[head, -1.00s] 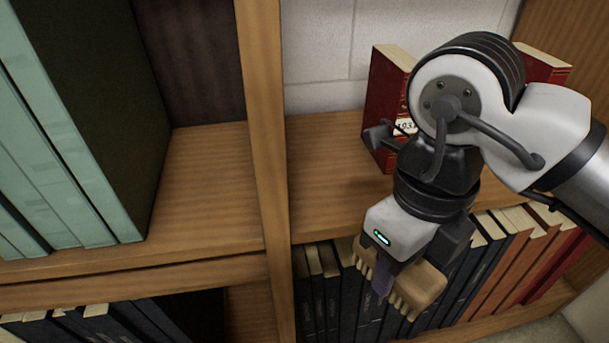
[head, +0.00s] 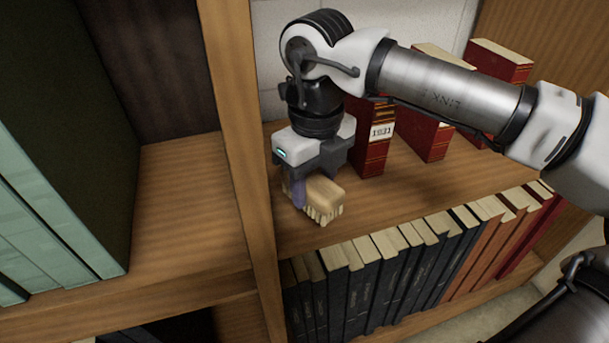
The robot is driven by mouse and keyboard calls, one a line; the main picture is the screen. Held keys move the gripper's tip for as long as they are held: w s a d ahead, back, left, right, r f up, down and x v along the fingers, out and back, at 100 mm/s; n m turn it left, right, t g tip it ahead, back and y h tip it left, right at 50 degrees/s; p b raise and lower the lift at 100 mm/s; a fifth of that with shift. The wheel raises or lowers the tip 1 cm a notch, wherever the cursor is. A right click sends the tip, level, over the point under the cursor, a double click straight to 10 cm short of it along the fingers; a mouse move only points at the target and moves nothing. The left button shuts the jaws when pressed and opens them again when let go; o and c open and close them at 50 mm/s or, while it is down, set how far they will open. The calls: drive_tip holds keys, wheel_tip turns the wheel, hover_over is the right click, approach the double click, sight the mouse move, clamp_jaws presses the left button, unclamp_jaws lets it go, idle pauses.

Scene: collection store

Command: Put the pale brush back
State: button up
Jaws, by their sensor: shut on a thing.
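The pale brush (head: 326,197) has a light wooden body and cream bristles that point down. It is in my gripper (head: 305,190), low over the left part of the upper right shelf (head: 300,238), just right of the upright divider. My gripper is shut on the brush, and one purple-grey finger crosses its front side. The other finger is hidden. I cannot tell whether the bristles touch the shelf board.
The upright divider (head: 240,130) is close on the left. Red books, one labelled 1931 (head: 374,150), stand behind and to the right on the same shelf. Dark and orange books (head: 400,275) fill the shelf below. The shelf front right of the brush is clear.

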drive_tip(key=w, duration=0.1)
drive_tip(key=w+a, duration=0.1)
drive_tip(key=w, duration=0.1)
drive_tip(key=shift+a+p, duration=0.15)
drive_tip(key=shift+p, duration=0.15)
drive_tip(key=shift+f+p, duration=0.45)
drive_tip(key=shift+f, duration=1.35)
drive_tip(key=shift+f, duration=0.15)
drive_tip(key=o, duration=1)
drive_tip(key=shift+o, duration=0.2)
wheel_tip(320, 180, up, 12)
drive_tip(key=shift+r+b, duration=0.25)
drive_tip(key=shift+b, duration=0.65)
